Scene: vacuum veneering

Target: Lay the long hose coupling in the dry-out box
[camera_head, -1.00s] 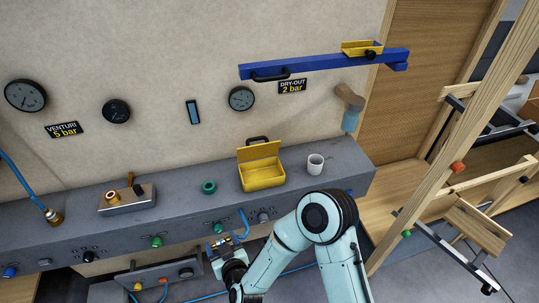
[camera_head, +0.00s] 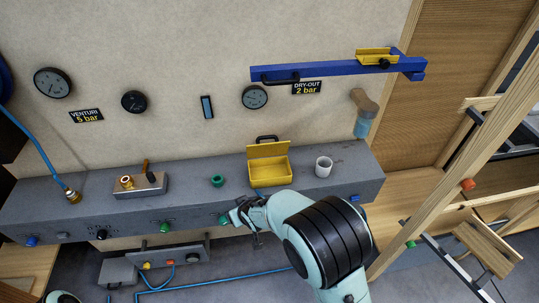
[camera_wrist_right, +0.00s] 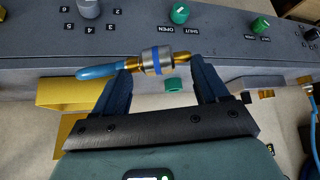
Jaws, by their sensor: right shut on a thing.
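The hose coupling (camera_wrist_right: 151,61) has a steel body with a blue ring, brass ends and a short blue hose piece on one side. My right gripper (camera_wrist_right: 160,66) is shut on it, with the coupling lying across the two fingertips. My left gripper is out of view.
On the grey bench (camera_head: 95,200) stand a green ring (camera_head: 217,181), a white mug (camera_head: 323,166) and a metal block with brass fitting (camera_head: 139,185). A blue rail (camera_head: 330,70) with a small yellow tray (camera_head: 375,56) is above. Knobs line the bench front.

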